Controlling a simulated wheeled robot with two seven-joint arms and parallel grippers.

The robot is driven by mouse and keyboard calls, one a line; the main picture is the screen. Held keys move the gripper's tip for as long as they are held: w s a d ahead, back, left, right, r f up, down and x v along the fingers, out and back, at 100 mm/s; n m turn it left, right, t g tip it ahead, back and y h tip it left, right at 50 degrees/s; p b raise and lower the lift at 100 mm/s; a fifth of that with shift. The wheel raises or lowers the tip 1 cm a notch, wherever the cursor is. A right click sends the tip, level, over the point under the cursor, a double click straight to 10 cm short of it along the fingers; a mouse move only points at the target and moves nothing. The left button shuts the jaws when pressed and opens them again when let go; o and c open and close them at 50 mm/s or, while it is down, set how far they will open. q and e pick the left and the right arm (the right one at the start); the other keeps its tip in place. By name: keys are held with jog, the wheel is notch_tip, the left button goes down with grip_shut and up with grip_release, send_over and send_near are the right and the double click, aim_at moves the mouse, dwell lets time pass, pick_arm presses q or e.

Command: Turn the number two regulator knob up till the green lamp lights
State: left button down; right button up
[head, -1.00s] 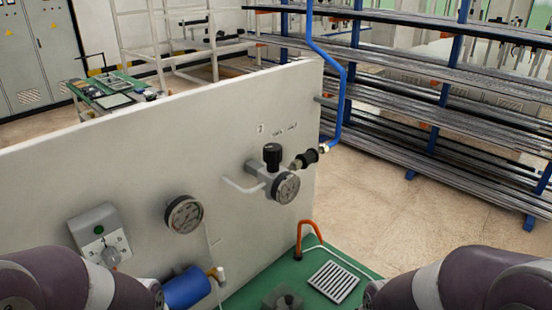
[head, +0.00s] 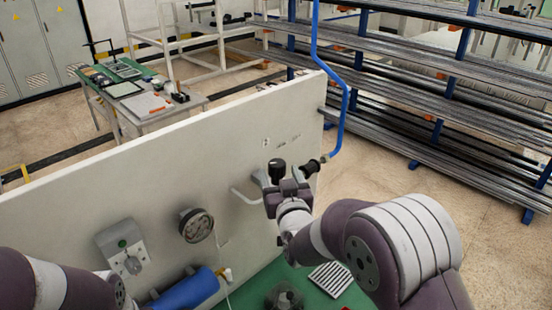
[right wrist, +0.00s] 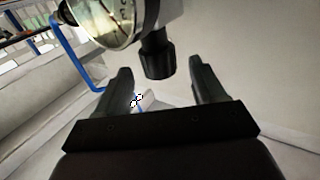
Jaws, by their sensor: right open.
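The regulator is on the pale panel, below a small mark like a number; its black knob (head: 277,168) points up. The right wrist view shows the black knob (right wrist: 157,57) and part of the regulator's gauge (right wrist: 108,20). My right gripper (head: 287,187) is in front of the regulator and hides its gauge in the head view. Its fingers (right wrist: 160,72) are open, with the knob seen between the tips; I cannot tell any contact. The green lamp (head: 122,243), on a grey box at the panel's left, looks dull green and unlit. My left gripper is out of view.
A second gauge (head: 196,225) and a blue cylinder (head: 185,289) are left of my right arm. A black fitting (head: 312,167) and blue pipe (head: 345,110) are close right of the knob. A grate (head: 330,279) lies on the green bench.

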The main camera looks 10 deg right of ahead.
aim_at(279, 173)
jog(key=w+p, duration=0.1)
jog(key=w, duration=0.2)
jog(key=shift+w+r, duration=0.1)
jog(key=shift+w, duration=0.35)
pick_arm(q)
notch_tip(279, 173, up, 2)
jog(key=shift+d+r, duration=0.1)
pick_arm(e)
jog(key=shift+c, duration=0.3)
